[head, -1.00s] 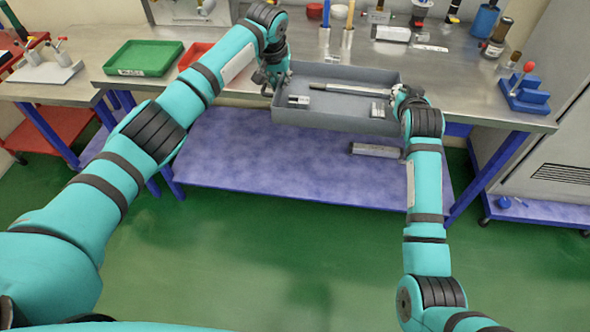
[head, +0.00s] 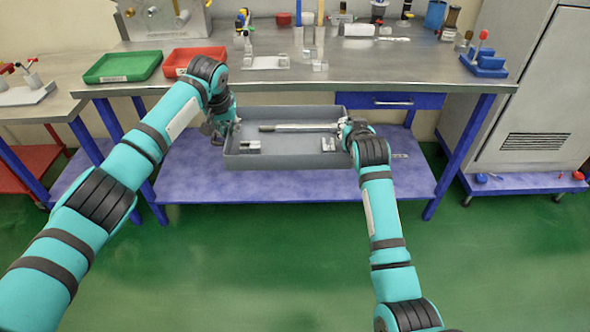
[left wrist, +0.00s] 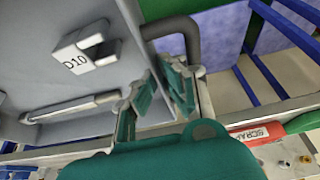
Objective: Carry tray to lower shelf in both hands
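The grey tray (head: 290,162) is held level between my two grippers, in front of the bench and below its top edge. The blue-purple lower shelf (head: 290,190) shows below and around it. In the tray lie a metal rod (head: 300,127), a small block (head: 250,147) marked D10 in the left wrist view (left wrist: 85,50), and another small block (head: 328,144).
The steel bench top (head: 200,88) holds a green bin (head: 122,67), a red bin (head: 194,56) and small fixtures. A blue drawer (head: 392,101) hangs under it at the right. A grey cabinet (head: 530,110) stands farther right. The front strip of the shelf looks clear.

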